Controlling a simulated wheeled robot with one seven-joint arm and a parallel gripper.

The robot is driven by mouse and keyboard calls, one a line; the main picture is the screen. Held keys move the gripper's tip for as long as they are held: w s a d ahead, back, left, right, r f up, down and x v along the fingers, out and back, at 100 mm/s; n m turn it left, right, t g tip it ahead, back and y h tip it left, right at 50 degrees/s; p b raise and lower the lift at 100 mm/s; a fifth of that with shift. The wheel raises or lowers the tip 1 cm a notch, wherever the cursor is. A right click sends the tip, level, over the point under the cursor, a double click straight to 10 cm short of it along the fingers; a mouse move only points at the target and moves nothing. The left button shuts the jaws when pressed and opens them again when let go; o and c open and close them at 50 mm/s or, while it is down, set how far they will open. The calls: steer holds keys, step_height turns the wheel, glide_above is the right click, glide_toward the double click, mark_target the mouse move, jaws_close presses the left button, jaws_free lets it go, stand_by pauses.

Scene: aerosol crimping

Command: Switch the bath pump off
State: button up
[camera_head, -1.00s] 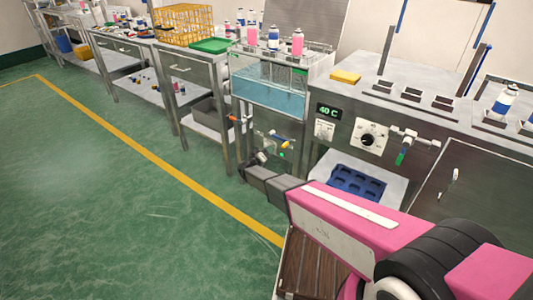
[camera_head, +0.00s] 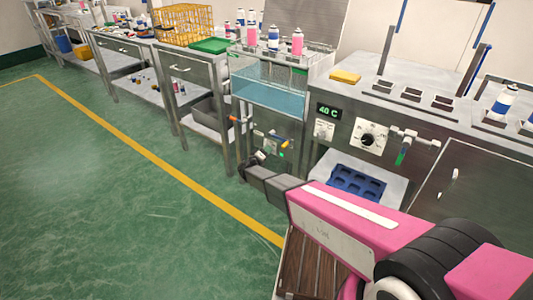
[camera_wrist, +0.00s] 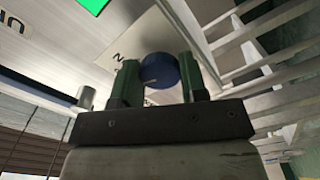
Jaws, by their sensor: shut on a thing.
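The pump switch is a round dark blue knob (camera_wrist: 160,71) with a pale pointer line, on a light label plate (camera_wrist: 137,45) in the wrist view. My gripper (camera_wrist: 157,72) has its two green fingers shut on either side of the knob. A bright green patch (camera_wrist: 92,4) shows at the top edge, above the plate. The plate's lettering is partly hidden. In the head view, the water bath (camera_head: 268,98) stands above a panel with a green light (camera_head: 282,156). My gripper (camera_head: 254,162) is in front of this panel. The knob cannot be made out there.
A hose tap with an orange handle (camera_head: 238,119) is close by my gripper. To the right are a 40 C display (camera_head: 328,110), a dial (camera_head: 369,139), and a blue tray (camera_head: 358,182) on a ledge. The green floor at left is clear.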

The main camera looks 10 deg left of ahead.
steer(key=shift+n, duration=4.5)
steer(key=o, duration=0.9)
steer(key=v, duration=1.1)
steer(key=shift+f, duration=0.1)
